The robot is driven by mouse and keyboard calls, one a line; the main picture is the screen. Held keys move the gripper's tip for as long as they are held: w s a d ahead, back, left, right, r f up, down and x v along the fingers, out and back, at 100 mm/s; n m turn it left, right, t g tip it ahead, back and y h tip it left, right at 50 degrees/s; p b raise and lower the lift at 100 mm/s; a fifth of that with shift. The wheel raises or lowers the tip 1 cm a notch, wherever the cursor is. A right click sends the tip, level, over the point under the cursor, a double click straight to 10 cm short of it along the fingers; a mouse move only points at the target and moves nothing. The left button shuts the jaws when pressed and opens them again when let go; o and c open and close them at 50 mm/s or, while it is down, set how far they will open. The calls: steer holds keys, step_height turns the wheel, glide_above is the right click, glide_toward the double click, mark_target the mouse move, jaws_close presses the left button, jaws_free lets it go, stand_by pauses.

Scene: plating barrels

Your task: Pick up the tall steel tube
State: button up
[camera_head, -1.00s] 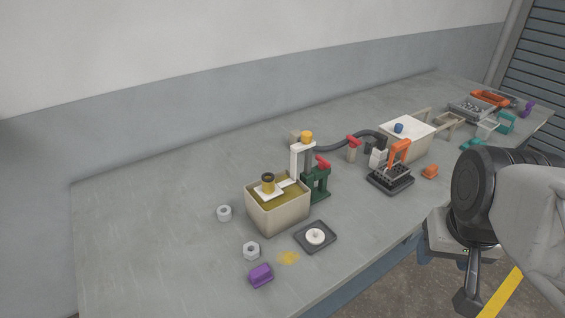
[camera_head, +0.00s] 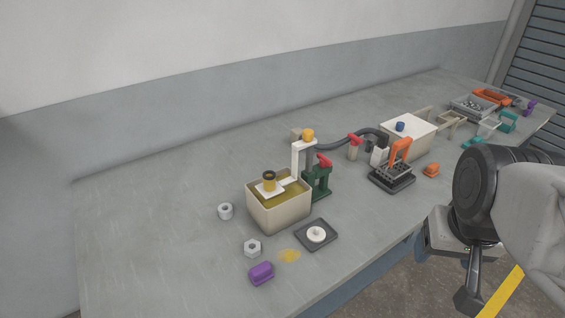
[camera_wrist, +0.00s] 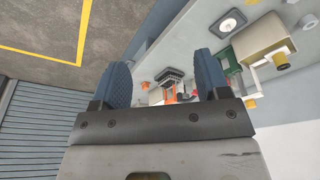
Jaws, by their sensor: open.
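I cannot pick out a tall steel tube with certainty. A grey round piece with a hole (camera_head: 225,211) stands on the bench left of the beige bath in the head view. A hex-shaped grey piece (camera_head: 252,248) lies nearer the front edge. My gripper (camera_wrist: 162,60) is open in the wrist view, with two blue ribbed fingers apart and nothing held between them. In the head view my wrist and a dark finger (camera_head: 467,299) hang beyond the bench's front edge at the right, well away from both grey pieces.
The beige bath (camera_head: 279,214) holds yellow liquid. A green stand (camera_head: 318,184), dark square tray (camera_head: 316,236), purple block (camera_head: 261,273) and black rack with an orange handle (camera_head: 391,178) stand nearby. A white tank (camera_head: 408,138) is farther right. The bench's left part is clear.

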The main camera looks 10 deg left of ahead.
steer(key=w+a+r+n, duration=0.1)
steer(key=w+a+n, duration=0.45)
steer(key=w, duration=0.45)
steer(key=n+g, duration=0.3)
steer(key=n, duration=1)
glide_above(269, 181)
steer(key=w, duration=0.2)
steer(key=shift+m, duration=0.25)
step_height(269, 181, down, 11)
steer(key=shift+a+r, duration=0.15)
steer(key=shift+r, duration=0.05)
steer(key=shift+a+f, duration=0.1)
steer(key=shift+a, duration=0.15)
steer(key=shift+f, duration=1.3)
